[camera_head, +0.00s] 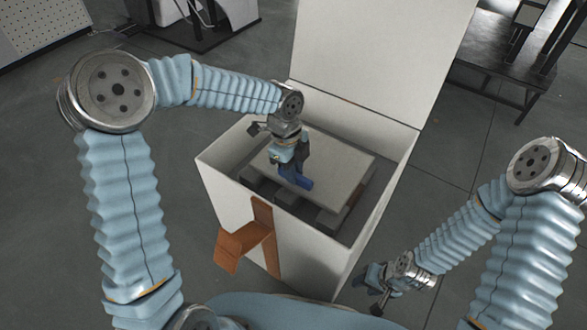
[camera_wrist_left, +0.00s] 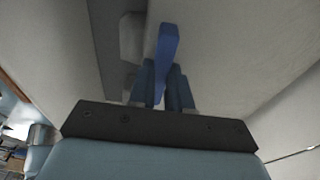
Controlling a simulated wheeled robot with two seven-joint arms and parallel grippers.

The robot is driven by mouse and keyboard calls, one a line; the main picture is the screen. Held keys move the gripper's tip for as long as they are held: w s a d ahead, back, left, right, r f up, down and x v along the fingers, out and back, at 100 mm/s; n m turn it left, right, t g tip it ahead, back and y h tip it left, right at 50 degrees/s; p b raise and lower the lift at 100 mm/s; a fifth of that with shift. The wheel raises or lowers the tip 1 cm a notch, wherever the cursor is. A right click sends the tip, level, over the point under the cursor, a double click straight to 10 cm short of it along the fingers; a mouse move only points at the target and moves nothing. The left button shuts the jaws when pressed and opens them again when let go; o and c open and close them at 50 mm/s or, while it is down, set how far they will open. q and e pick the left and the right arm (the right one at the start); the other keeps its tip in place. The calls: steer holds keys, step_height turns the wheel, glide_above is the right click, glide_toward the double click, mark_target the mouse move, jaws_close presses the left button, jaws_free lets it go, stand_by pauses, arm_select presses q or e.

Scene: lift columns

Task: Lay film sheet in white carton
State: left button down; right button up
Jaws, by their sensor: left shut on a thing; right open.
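The white carton (camera_head: 215,172) stands open in the middle of the head view, its tall lid up at the back. A pale flat panel, apparently the film sheet (camera_head: 335,170), lies level inside, below the rim, above grey blocks. My left gripper (camera_head: 292,170) reaches down into the carton and is shut on a blue tab at the sheet's near edge. The blue tab also shows between the fingers in the left wrist view (camera_wrist_left: 165,52); its join to the sheet is unclear. My right gripper (camera_head: 369,291) is open and empty, outside the carton at the lower right.
A brown flap (camera_head: 243,245) hangs on the carton's front wall. Grey blocks (camera_head: 333,221) show inside near the front. A dark metal table (camera_head: 497,70) stands at the back right, and machine equipment (camera_head: 200,25) at the back left.

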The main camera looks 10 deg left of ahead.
arm_select(q)
steer(key=shift+f, duration=0.2)
steer(key=c, duration=1.1)
jaws_free()
steer(key=shift+o, duration=0.2)
steer(key=shift+r, duration=0.1)
step_height(320, 180, up, 13)
steer(key=a+p, duration=0.1)
steer(key=p, duration=0.1)
steer(key=shift+w+a, duration=0.3)
steer(key=shift+w, duration=0.05)
